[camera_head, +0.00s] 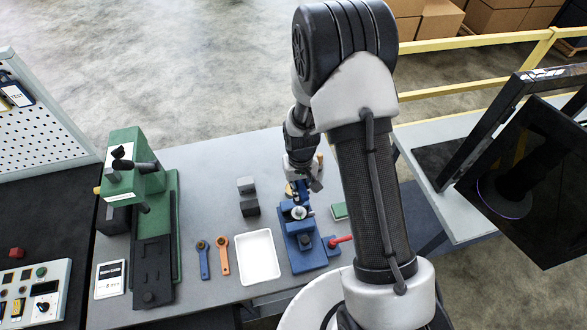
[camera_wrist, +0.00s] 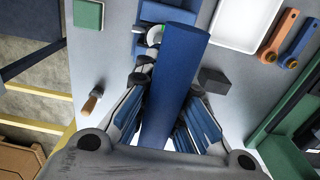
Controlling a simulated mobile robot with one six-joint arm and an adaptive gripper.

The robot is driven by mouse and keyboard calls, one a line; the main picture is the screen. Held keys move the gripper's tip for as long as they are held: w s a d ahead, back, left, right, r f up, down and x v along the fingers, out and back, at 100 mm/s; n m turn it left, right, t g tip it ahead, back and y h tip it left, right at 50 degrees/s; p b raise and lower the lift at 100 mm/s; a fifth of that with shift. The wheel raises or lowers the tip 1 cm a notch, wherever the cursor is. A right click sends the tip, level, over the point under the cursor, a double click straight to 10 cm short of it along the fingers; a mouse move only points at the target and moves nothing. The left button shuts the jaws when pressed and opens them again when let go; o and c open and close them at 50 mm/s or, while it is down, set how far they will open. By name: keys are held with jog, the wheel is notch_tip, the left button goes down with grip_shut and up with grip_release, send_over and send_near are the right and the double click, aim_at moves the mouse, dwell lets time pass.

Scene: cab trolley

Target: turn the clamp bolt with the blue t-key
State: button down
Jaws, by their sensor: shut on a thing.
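My gripper (camera_head: 303,176) is above the workbench, just behind the blue clamp fixture (camera_head: 303,258). In the wrist view my gripper (camera_wrist: 164,118) is shut on the blue t-key (camera_wrist: 178,85), a long blue bar between the finger pads. The t-key (camera_head: 301,189) shows only as a small blue piece below the fingers in the head view. A pale round part (camera_head: 298,212) sits at the fixture's rear, close to the key; it shows partly beside the bar in the wrist view (camera_wrist: 155,36). The key's far end and the clamp bolt are hidden, so contact cannot be told.
A green press (camera_head: 168,215) stands further left. A red-handled part (camera_head: 340,240) and green block (camera_head: 339,211) are right. A wooden-handled brush (camera_wrist: 93,100) lies nearby.

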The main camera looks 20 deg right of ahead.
jog(key=shift+s+f, duration=0.1)
jog(key=shift+s, duration=0.05)
jog(key=shift+s+f+b, duration=0.15)
jog(key=shift+f+b, duration=0.3)
jog(key=shift+f, duration=0.05)
jog(key=shift+f+b, duration=1.2)
jog(key=shift+f, duration=0.8)
jog(key=shift+f+n+b, duration=0.2)
jog(key=shift+n+b, duration=0.2)
jog(key=shift+n, duration=0.6)
jog(key=n, duration=0.3)
jog(key=shift+r+b, duration=0.1)
jog(key=shift+b, duration=0.3)
jog(key=n, duration=0.2)
jog(key=shift+n+b, duration=0.3)
jog(key=shift+b, duration=0.05)
jog(key=n+b, duration=0.1)
jog(key=n, duration=0.7)
jog(key=shift+b, duration=0.3)
